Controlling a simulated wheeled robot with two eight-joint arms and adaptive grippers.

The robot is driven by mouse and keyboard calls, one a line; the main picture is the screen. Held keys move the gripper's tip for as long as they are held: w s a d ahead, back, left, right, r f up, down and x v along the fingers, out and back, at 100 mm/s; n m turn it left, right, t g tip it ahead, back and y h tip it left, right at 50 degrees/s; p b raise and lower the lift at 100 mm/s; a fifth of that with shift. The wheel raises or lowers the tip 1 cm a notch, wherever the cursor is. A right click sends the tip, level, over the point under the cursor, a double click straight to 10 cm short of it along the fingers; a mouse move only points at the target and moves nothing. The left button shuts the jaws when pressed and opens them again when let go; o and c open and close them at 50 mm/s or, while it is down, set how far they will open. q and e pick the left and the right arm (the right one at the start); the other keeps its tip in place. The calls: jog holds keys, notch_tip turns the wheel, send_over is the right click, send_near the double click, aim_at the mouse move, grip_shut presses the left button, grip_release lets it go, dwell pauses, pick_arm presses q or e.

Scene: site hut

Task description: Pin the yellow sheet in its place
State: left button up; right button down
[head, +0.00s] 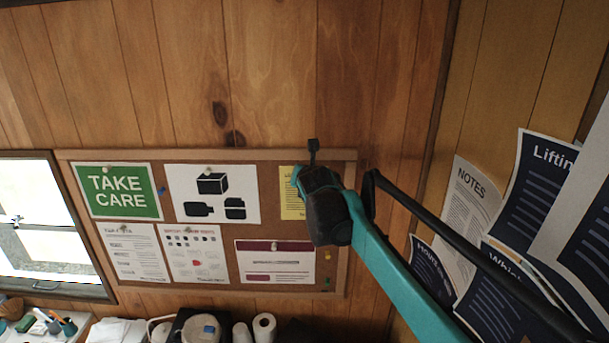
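The yellow sheet (289,210) lies against the cork board (166,157) in its upper right part, to the right of the sheet with black shapes. Its right side is hidden behind my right arm. My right gripper (313,146) comes in from the right and reaches in front of the board's top edge, above and right of the sheet. Its dark fingers look close together, but they are too small to tell open from shut or whether they hold a pin. Small pins (327,256) show low on the board's right side. My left gripper is out of view.
A green "TAKE CARE" sign (117,191) and several white sheets fill the rest of the board. Papers (466,195) hang on the right wall near my arm. A window (45,228) is at left. White rolls (264,327) and other items stand below.

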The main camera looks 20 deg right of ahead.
jog(key=shift+w+d, duration=0.15)
jog(key=shift+w, duration=0.15)
dwell(1.2)
dwell(0.6)
jog(key=c, duration=1.5)
grip_release()
jog(key=shift+o, duration=0.2)
jog(key=v, duration=1.2)
jog(key=s+a+f+m+g+y+b, duration=0.1)
jog(key=s+a+f+m+b, duration=0.3)
jog(key=f, duration=1.8)
jog(key=s+a+f+m+g+y+b, duration=0.2)
jog(key=s+a+f+m+g+b, duration=0.1)
jog(key=s+f+m+b, duration=0.8)
jog(key=s+a+f+m+g+y+b, duration=0.1)
jog(key=s+a+f+m+b, duration=0.4)
jog(key=f+m+b, duration=0.8)
jog(key=s+f+b, duration=0.2)
jog(key=f+b, duration=0.2)
jog(key=f, duration=0.6)
jog(key=s+f+g+b, duration=0.1)
jog(key=f+b, duration=0.3)
jog(key=f, duration=0.6)
jog(key=shift+s+a+f+b, duration=0.15)
jog(key=shift+s+f+b, duration=0.1)
jog(key=shift+s+b, duration=0.1)
